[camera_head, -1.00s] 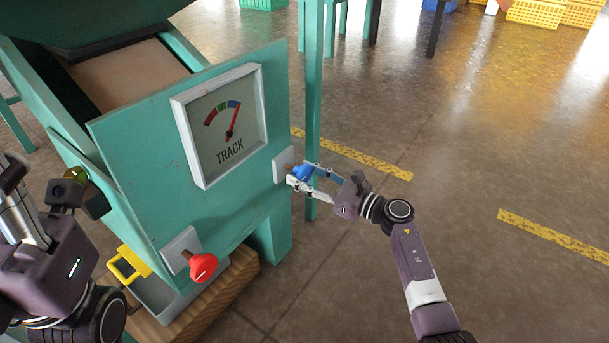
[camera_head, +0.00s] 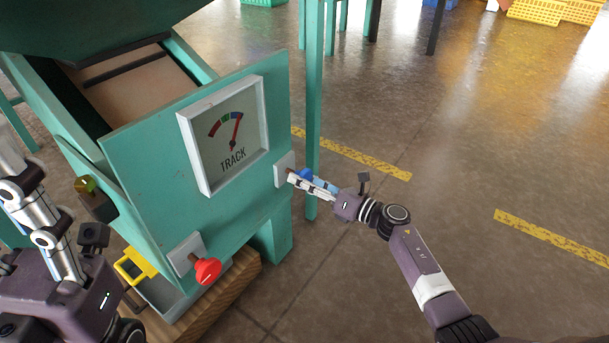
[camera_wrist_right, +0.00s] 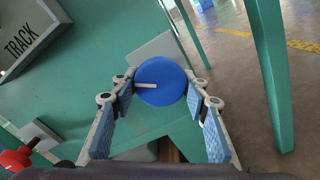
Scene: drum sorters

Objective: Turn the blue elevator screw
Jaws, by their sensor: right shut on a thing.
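The blue screw knob (camera_head: 306,174) is on the right edge of the green machine's front panel, in a pale mounting plate (camera_head: 284,168). My right gripper (camera_head: 312,182) is shut on it, with a finger on each side of the knob. In the right wrist view the round blue knob (camera_wrist_right: 161,82), with a pale mark on its face, sits between the fingertips of the right gripper (camera_wrist_right: 160,88). My left gripper (camera_head: 40,210) is at the left of the head view, away from the blue knob. Its opening cannot be made out.
The TRACK gauge (camera_head: 226,135) has its needle pointing up, near the blue-red end. A green post (camera_head: 313,110) stands just behind the right gripper. Floor at right is clear.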

